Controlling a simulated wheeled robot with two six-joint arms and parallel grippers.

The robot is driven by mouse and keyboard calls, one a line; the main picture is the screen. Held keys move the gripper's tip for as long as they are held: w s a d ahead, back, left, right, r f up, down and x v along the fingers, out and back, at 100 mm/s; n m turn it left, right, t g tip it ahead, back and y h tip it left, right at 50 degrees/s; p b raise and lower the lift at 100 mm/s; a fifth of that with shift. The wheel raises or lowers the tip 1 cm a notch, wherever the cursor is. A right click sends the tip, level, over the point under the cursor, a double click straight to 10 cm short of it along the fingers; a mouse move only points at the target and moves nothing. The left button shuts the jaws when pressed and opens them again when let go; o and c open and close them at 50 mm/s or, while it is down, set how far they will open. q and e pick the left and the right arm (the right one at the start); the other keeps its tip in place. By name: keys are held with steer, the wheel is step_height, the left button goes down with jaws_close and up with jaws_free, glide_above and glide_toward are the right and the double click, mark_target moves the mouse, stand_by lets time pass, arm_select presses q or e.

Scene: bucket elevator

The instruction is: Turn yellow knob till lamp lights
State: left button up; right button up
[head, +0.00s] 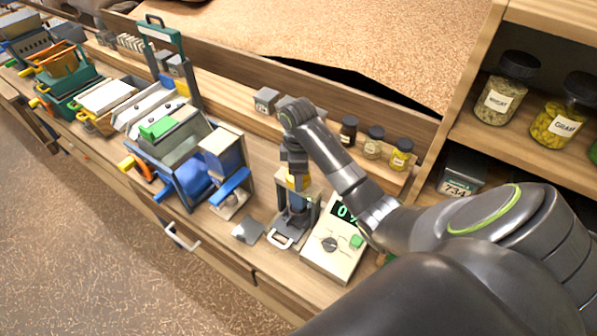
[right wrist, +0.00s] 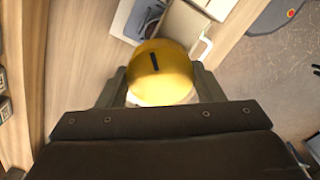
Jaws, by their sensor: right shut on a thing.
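The yellow knob (right wrist: 160,70) is a round yellow cap with a short dark mark on its top. In the right wrist view it sits between the two fingers of my right gripper (right wrist: 160,88), which is shut on it. The gripper points down from above and hides most of the knob. I cannot pick out a lit lamp. My left gripper is out of both views.
A cream control box (head: 322,262) with a "0 %" display, a dark dial and a green button stands right of the stand. A blue-and-grey machine (head: 200,183) stands to the left. Small jars (head: 373,143) line the ledge behind. The shelf (head: 545,155) at right holds larger jars.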

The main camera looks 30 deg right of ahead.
steer(key=shift+w+r+m, duration=0.1)
steer(key=shift+m, duration=0.7)
steer(key=o, duration=1)
steer(key=shift+a, duration=0.1)
